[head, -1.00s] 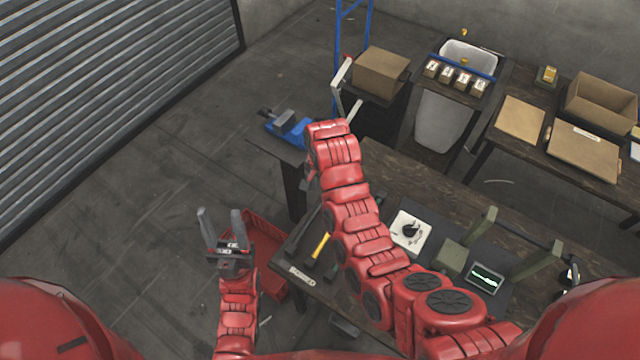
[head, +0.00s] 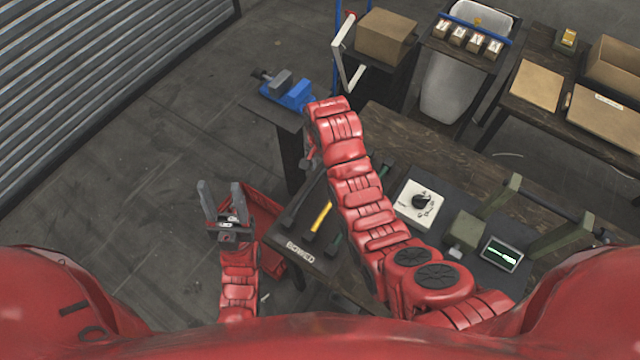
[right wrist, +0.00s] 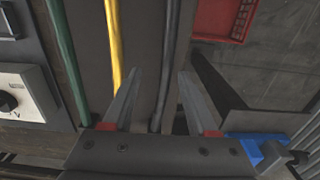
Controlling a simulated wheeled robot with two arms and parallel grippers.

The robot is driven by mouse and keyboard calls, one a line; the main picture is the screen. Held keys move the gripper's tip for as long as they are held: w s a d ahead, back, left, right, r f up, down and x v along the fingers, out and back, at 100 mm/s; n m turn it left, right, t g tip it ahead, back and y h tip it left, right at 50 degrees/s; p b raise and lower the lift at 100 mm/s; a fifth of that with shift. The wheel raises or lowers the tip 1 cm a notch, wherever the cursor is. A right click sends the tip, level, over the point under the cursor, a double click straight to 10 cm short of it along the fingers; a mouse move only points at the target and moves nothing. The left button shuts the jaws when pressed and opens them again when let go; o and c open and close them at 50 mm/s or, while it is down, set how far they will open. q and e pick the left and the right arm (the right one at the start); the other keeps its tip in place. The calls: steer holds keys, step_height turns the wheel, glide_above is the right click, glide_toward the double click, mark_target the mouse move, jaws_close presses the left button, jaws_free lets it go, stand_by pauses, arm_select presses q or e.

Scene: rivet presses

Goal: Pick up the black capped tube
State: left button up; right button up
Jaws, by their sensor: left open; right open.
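The black capped tube (head: 294,208) appears to be the dark rod lying along the left side of the dark mat on the bench, left of a yellow tube (head: 320,216). In the right wrist view the dark tube (right wrist: 169,45) runs lengthwise between my right gripper's (right wrist: 160,72) open fingertips; contact cannot be told. The yellow tube (right wrist: 112,40) lies left of it, near the left finger. In the head view my right gripper is mostly hidden by its own arm. My left gripper (head: 220,186) is open and empty, over the floor side near a red crate.
A green tube (right wrist: 65,60) lies further left in the right wrist view. The red crate (head: 268,210) stands beside the bench. A blue vise (head: 290,92) is at the bench's far left corner. A dial panel (head: 417,204) and small screen (head: 502,253) lie to the right.

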mark_target(320, 179)
steer(key=shift+s+f+p, duration=0.1)
steer(key=shift+p, duration=0.2)
steer(key=f+p, duration=0.1)
steer(key=f, duration=0.1)
steer(key=f+p, duration=0.1)
steer(key=shift+s+a+p, duration=0.25)
steer(key=shift+p, duration=0.1)
steer(key=shift+f, duration=0.7)
steer(key=shift+w+f, duration=0.1)
steer(key=shift+f, duration=0.25)
jaws_close()
